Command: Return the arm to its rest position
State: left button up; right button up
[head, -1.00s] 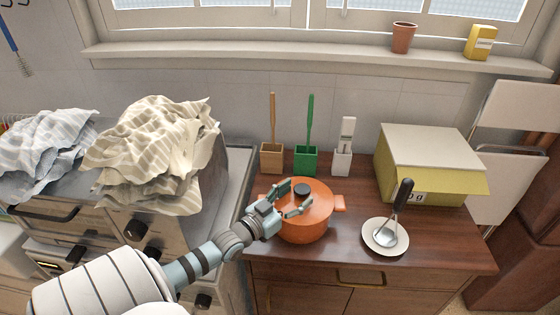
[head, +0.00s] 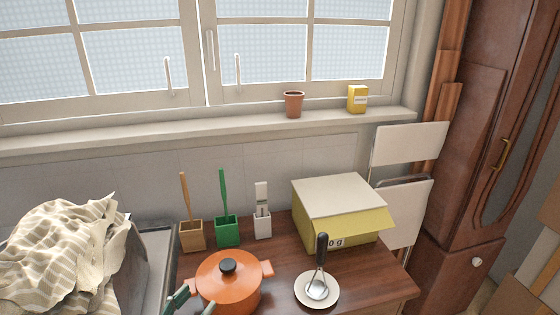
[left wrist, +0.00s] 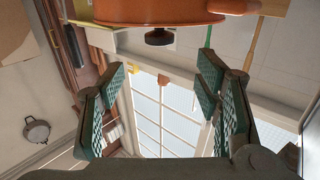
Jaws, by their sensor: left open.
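My left gripper (head: 193,303) shows only by its green fingertips at the bottom edge of the head view, at the lower left of the orange pot (head: 232,290). The pot stands on the wooden dresser with its lid and black knob (head: 228,266) on. In the left wrist view the left gripper (left wrist: 160,82) is open, with nothing between its fingers. The pot (left wrist: 165,10) and its knob (left wrist: 158,38) appear upside down at the top of that view, clear of the fingers. My right gripper is not in view.
A saucer (head: 330,302) with a ladle lies right of the pot. Behind stand an orange-brown holder (head: 192,238), a green holder (head: 227,234), a white holder (head: 262,226) and a yellow box (head: 345,225). Striped cloth (head: 60,250) lies at left.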

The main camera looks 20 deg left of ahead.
pick_arm(q)
jog(key=s+d+f+m+g, duration=0.1)
jog(key=s+d+f+g, duration=0.1)
jog(key=d+f+g, duration=0.35)
jog(key=s+d+f+m+g, duration=0.1)
jog(key=s+d+f+g, duration=0.2)
jog(key=d, duration=0.5)
jog(key=s+r+n+g+y, duration=0.1)
jog(key=s+n+g+y, duration=0.1)
jog(key=s+g, duration=0.65)
jog(key=s+a+f+t, duration=0.1)
jog(key=s+f, duration=0.1)
jog(key=f, duration=0.9)
jog(key=s+a+f, duration=0.1)
jog(key=s+f, duration=0.2)
jog(key=f, duration=0.8)
jog(key=s+f+b, duration=0.1)
jog(key=s+f, duration=1)
jog(key=s, duration=0.2)
jog(key=shift+a+f+g, duration=0.35)
jog(key=shift+f+g, duration=0.05)
